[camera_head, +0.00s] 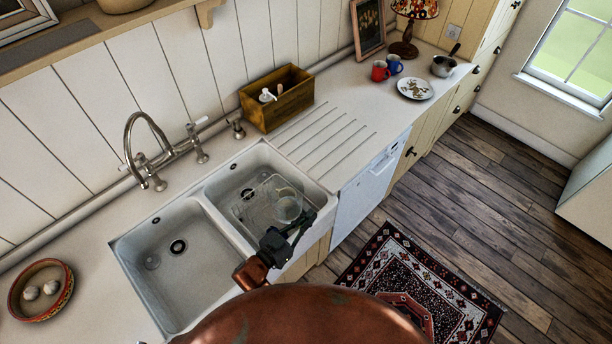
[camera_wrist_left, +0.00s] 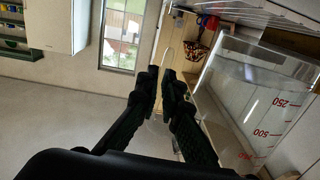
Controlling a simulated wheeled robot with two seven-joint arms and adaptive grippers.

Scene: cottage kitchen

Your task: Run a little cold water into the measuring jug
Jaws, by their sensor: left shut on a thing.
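The clear measuring jug (camera_head: 288,207) is over the right sink basin (camera_head: 213,199) in the head view; I cannot tell whether it touches the basin. Its wall with red marks fills the right of the left wrist view (camera_wrist_left: 250,95). My left gripper (camera_head: 303,221) is at the jug's front right side, shut on it; its fingers (camera_wrist_left: 164,80) nearly meet in the wrist view, and the clear part between them is hard to make out. The steel tap (camera_head: 160,160) has its arched spout by the back of the left basin (camera_head: 180,275). No running water shows. My right gripper is not in view.
A grooved drainer (camera_head: 325,135) lies to the right. Mugs (camera_head: 380,70), a plate (camera_head: 414,88) and a pan (camera_head: 444,66) stand farther right. A bowl (camera_head: 20,300) stands at the left.

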